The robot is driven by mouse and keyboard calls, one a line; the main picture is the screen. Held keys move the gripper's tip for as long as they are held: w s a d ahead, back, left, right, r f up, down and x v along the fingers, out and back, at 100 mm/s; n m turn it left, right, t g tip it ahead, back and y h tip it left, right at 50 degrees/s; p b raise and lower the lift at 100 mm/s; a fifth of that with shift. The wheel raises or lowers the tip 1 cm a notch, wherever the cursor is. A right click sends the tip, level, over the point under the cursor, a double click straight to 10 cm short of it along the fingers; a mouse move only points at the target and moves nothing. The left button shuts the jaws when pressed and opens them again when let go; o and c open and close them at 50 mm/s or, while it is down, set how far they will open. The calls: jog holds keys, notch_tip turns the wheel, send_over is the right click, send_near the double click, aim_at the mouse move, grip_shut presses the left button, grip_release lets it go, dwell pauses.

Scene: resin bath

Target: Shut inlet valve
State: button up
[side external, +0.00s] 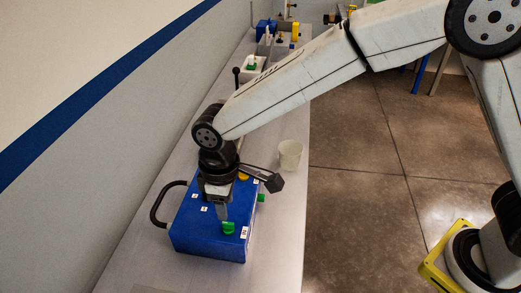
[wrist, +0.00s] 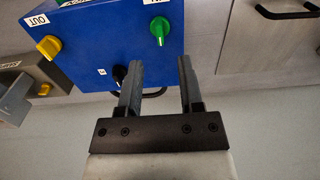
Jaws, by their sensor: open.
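The blue box (side external: 205,235) stands on the bench. A green knob (side external: 228,228) sits on its top near the close end, beside a white label. In the wrist view the same green knob (wrist: 160,28) has a white line along it, under a label that is partly cut off and seems to read IN. My gripper (side external: 223,215) points down over the box, close to this knob. In the wrist view my gripper (wrist: 160,65) is open and empty. The knob lies beyond the fingertips, in line with the gap between them; contact is not visible.
A yellow knob (wrist: 48,46) is labelled OUT. A black knob (wrist: 118,73) sits near the left finger. A second green part (side external: 262,198) is on the box's right side. A black handle (side external: 160,205) sticks out left. A white cup (side external: 290,155) stands behind right.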

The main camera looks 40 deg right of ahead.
aim_at(228, 223)
jog(key=shift+f, duration=3.1)
jog(key=shift+c, duration=0.2)
grip_shut()
